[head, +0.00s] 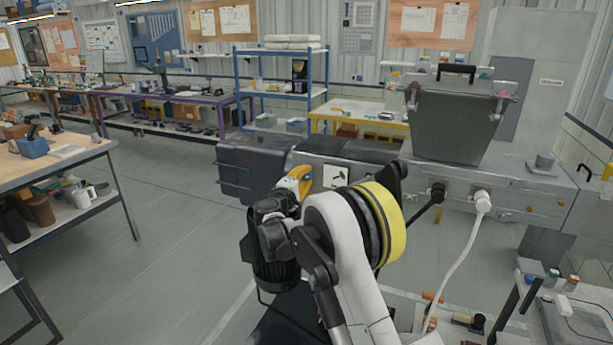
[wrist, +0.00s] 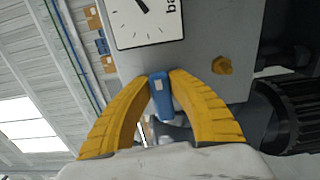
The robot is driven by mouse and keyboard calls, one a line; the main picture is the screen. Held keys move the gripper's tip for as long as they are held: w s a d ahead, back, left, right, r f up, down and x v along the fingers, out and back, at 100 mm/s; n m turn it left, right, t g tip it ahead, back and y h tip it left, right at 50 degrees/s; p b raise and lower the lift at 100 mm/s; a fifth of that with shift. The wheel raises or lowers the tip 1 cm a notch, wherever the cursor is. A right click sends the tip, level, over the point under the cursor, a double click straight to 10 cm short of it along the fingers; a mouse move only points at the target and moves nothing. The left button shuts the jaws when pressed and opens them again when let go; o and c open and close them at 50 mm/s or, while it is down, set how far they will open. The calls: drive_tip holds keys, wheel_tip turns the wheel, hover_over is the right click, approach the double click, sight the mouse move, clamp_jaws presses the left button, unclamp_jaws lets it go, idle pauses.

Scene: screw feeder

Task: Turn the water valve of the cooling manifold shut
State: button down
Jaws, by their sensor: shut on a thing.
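The water valve's blue handle (wrist: 160,98) shows in the wrist view, with a small pale mark on it. My gripper (wrist: 161,76) has its two yellow fingers closed on either side of the handle near its top end. In the head view my gripper (head: 301,180) is at the front face of the grey machine, left of a white square plate. The handle's lower end and the valve body are mostly hidden behind my gripper and wrist.
A white square gauge (wrist: 146,22) with a black needle sits just above the handle. A brass-coloured fitting (wrist: 222,66) and a black ribbed part (wrist: 284,115) are to its right. A grey hopper (head: 455,120) stands on the machine. Open floor (head: 165,220) lies left.

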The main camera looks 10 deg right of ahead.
drive_tip(key=shift+m, duration=0.3)
drive_tip(key=c, duration=1.2)
unclamp_jaws()
drive_tip(key=shift+c, duration=0.2)
drive_tip(key=v, duration=1.2)
